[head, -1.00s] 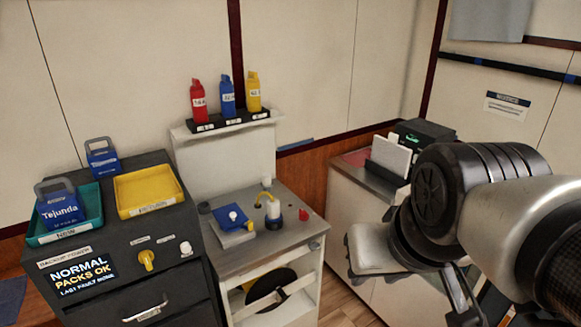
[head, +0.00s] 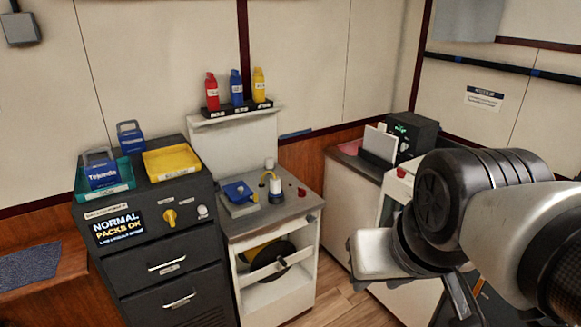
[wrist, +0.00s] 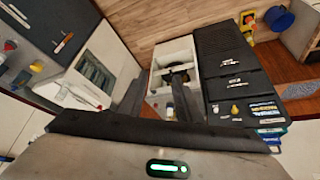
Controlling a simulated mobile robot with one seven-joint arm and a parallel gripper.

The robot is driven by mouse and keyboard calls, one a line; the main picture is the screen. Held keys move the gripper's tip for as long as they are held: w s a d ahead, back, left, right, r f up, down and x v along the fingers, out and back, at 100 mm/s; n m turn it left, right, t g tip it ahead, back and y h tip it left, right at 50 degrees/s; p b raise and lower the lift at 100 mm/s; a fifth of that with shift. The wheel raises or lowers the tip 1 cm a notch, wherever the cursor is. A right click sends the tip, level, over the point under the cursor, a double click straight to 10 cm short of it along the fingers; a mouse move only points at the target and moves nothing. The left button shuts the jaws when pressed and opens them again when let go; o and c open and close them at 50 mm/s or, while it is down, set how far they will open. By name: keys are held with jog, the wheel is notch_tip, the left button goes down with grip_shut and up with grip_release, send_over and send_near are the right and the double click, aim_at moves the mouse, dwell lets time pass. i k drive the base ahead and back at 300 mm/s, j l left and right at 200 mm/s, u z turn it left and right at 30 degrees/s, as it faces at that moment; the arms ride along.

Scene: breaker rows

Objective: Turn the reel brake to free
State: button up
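The white reel cabinet (head: 232,262) stands in the middle of the head view. A dark reel (head: 270,262) sits in its open front behind a pale diagonal bar. On its grey top are a blue lever-like piece (head: 238,190), a white post with a yellow hooked tube (head: 275,187) and a small red knob (head: 301,192). I cannot tell which part is the reel brake; no label for it is readable. The cabinet also shows in the wrist view (wrist: 160,103). My gripper (wrist: 156,102) is open and empty, its dark fingers apart, well away from the cabinet.
A dark drawer cabinet (head: 170,250) with a yellow knob (head: 169,216), teal tray (head: 125,192) and yellow tray (head: 172,163) stands left. Red, blue and yellow bottles (head: 236,88) stand on the back ledge. Another white cabinet (head: 340,215) is right. Wooden floor (head: 345,305) lies clear between.

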aim_at(310, 219)
jog(key=i+j+z, duration=0.1)
jog(key=i, duration=0.35)
jog(key=i+j+z, duration=0.1)
jog(key=i+j, duration=0.25)
jog(key=i, duration=0.1)
